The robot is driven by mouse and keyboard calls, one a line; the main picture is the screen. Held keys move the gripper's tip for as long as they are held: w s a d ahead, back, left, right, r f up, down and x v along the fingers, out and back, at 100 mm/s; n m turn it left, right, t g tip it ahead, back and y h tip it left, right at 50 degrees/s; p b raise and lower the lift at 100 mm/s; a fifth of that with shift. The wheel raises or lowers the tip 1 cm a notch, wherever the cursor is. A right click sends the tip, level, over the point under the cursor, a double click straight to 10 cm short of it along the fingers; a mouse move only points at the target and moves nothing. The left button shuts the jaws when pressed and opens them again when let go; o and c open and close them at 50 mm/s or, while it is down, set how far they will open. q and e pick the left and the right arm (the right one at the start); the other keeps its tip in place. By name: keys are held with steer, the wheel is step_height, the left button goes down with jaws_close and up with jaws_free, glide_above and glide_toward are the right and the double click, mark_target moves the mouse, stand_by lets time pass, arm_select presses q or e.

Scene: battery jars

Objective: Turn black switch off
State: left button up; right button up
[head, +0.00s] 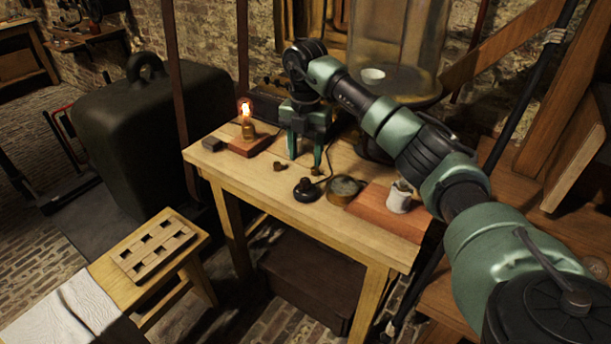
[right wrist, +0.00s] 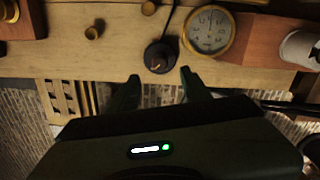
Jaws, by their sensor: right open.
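The black switch (head: 306,190) is a small round black base with a knob on top, near the front edge of the wooden table. It also shows in the right wrist view (right wrist: 160,57), with a dark cord running from it. My right gripper (head: 305,164) points down over the table, open and empty, behind the switch in the head view. In the right wrist view its fingertips (right wrist: 159,75) are apart, with the switch just beyond the gap between them. A small bulb (head: 246,108) on a wooden block glows. My left gripper is not in view.
A round brass-rimmed gauge (head: 345,187) sits close beside the switch. A white jar (head: 400,197) stands on a reddish board (head: 378,212) to the right. Small brass cups (right wrist: 93,32) lie nearby. A glass bell jar (head: 395,40) stands behind. The table's front left is clear.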

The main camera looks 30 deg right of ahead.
mark_target(305, 180)
step_height(305, 180, down, 8)
steer(key=shift+r+p, duration=0.25)
steer(key=shift+p, duration=0.05)
jaws_close()
